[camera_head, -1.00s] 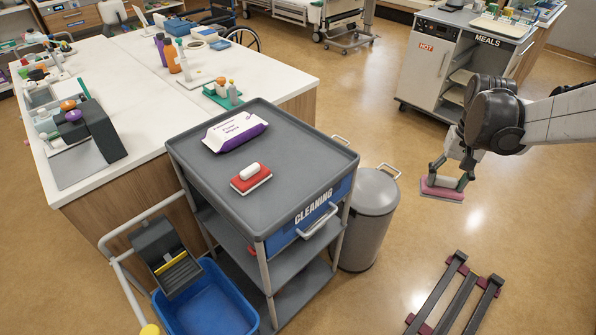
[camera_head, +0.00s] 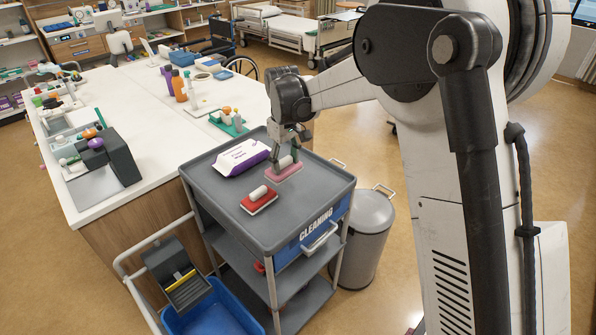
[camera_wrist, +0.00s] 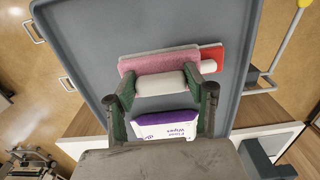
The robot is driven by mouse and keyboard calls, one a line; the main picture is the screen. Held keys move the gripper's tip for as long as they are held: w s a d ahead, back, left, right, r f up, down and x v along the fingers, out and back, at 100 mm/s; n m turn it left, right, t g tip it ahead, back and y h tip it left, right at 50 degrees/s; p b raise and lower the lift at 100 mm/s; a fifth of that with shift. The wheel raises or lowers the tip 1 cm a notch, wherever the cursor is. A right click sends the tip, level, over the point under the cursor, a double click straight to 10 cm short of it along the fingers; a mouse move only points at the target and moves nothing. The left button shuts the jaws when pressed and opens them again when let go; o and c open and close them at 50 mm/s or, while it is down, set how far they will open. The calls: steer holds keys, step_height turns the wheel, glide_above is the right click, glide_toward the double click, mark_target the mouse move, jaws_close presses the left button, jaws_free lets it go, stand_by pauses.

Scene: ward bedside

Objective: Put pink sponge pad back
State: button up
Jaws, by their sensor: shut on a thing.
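The pink sponge pad (camera_head: 287,173) has a pale handle on top and is held by my gripper (camera_head: 289,155) at the cleaning cart's top tray (camera_head: 265,225). In the wrist view my gripper's fingers (camera_wrist: 163,88) are shut on the white handle, with the pink sponge pad (camera_wrist: 157,61) behind it. A red pad with a white handle (camera_head: 260,203) lies on the tray just left of and nearer than the pink one. I cannot tell whether the pink pad touches the tray. In the wrist view the red pad (camera_wrist: 212,55) is partly hidden behind the pink one.
A purple and white wipes pack (camera_head: 240,158) lies on the tray left of my gripper. The tray has a raised rim. A grey bin (camera_head: 368,225) stands right of the cart, and a white counter (camera_head: 150,130) is behind left. The tray's near right part is clear.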

steer(key=w+d+f, duration=0.1)
steer(key=w+f, duration=0.1)
steer(key=w+d+f+p, duration=0.1)
steer(key=w, duration=0.2)
steer(key=w+d+f, duration=0.1)
steer(key=w+f, duration=0.1)
steer(key=w, duration=0.1)
steer(key=shift+w+d+f, duration=0.25)
steer(key=shift+f, duration=0.05)
steer(key=shift+f+p, duration=0.65)
steer(key=shift+f, duration=1.35)
steer(key=shift+f, duration=0.2)
steer(key=o, duration=1)
steer(key=shift+r, duration=0.15)
